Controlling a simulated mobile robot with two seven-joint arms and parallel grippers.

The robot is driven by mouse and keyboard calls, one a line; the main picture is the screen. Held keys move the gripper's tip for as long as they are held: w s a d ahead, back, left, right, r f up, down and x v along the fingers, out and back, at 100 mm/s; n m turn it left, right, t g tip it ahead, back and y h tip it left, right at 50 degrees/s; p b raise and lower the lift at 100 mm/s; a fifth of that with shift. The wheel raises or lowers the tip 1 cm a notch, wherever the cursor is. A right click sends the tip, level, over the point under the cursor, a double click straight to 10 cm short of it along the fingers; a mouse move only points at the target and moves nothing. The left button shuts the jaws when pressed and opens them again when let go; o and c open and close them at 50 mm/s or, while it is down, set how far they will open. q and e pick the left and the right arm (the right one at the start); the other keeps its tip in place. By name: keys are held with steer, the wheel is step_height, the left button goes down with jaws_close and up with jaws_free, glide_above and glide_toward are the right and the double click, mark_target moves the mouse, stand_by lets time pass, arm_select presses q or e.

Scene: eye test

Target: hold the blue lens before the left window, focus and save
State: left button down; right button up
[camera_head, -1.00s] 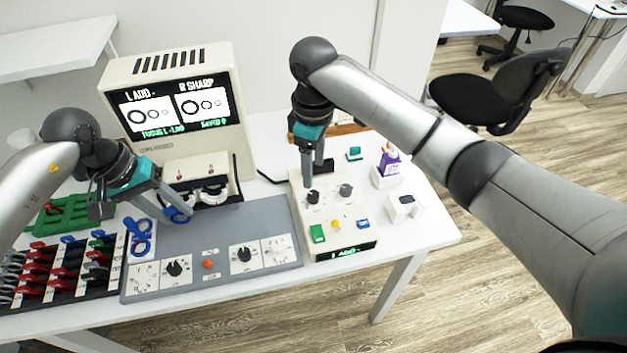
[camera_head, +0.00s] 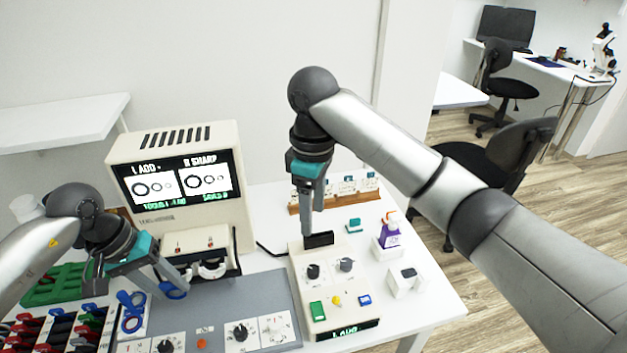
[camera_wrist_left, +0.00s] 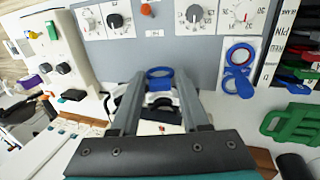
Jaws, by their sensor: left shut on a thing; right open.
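My left gripper (camera_head: 172,282) is shut on the handle of a blue ring lens (camera_head: 174,291). It holds the lens in front of the left part of the eye-test machine (camera_head: 140,222); the left window is mostly hidden. The lens also shows in the left wrist view (camera_wrist_left: 160,72) between the fingertips. The screen (camera_head: 178,182) reads "L ADD -" and "R SHARP" above ring pictures; its small green line is hard to read. My right gripper (camera_head: 312,233) is open and empty above the back of the control box (camera_head: 295,275), behind its dark knobs (camera_head: 313,271). The box has green (camera_head: 317,310), yellow and blue buttons.
A rack of red and black lens handles (camera_head: 60,330) and a green holder (camera_head: 60,285) are at left.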

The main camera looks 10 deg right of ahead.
step_height(320, 180, up, 8)
steer(key=shift+r, duration=0.25)
steer(key=shift+f, duration=0.1)
stand_by(1.6)
steer(key=m, duration=1.2)
glide_above(313, 268)
step_height(313, 268, down, 11)
steer(key=shift+m, duration=0.7)
step_height(313, 268, down, 13)
steer(key=shift+f, duration=0.1)
jaws_close()
